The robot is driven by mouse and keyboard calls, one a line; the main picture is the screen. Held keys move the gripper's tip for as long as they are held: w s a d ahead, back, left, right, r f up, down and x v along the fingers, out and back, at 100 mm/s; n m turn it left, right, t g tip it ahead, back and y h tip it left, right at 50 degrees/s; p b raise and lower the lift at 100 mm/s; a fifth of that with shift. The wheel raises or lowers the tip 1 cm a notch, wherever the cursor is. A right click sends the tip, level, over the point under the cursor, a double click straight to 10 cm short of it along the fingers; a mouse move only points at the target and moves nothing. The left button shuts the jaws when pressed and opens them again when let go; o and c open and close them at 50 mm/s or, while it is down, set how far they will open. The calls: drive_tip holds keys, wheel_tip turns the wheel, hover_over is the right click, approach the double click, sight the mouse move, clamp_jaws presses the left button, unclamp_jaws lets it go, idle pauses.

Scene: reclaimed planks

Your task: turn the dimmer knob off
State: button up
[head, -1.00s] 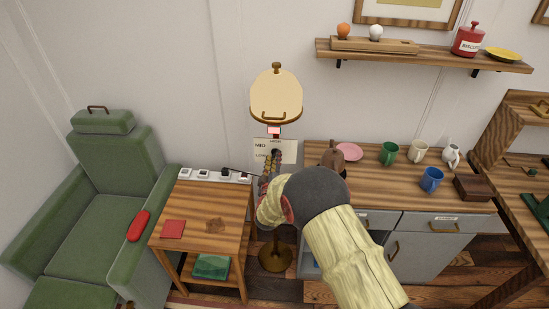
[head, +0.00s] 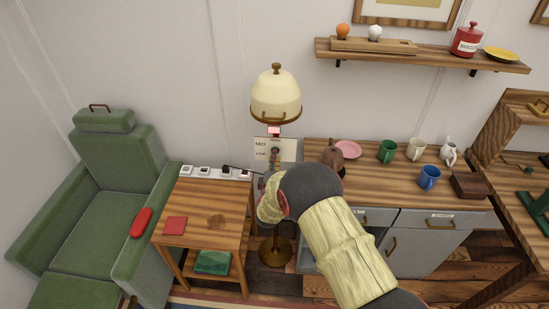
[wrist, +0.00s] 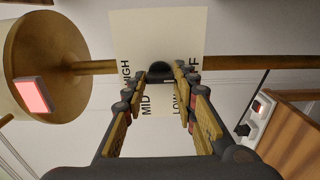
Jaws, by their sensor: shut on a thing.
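In the wrist view the plate (wrist: 148,32) shows HIGH, MID, LOW and a partly hidden label ending in F. The dark round dimmer knob (wrist: 160,70) is between my fingertips. My gripper (wrist: 161,80) is shut on it; in the head view my gripper (head: 275,160) reaches up in front of the plate. Where the knob points cannot be made out. The lamp shade (head: 276,98) looks pale cream.
A side table (head: 213,205) with a power strip (head: 215,173) stands at left, beside a green armchair (head: 105,210). A counter (head: 390,185) with mugs is at right, with a brown pot (head: 332,156) close to my arm. A shelf (head: 430,55) hangs above.

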idle(0.4)
drive_tip(key=o, duration=1.2)
drive_tip(key=shift+c, duration=0.2)
drive_tip(key=s, duration=1.2)
drive_tip(key=shift+a, duration=0.25)
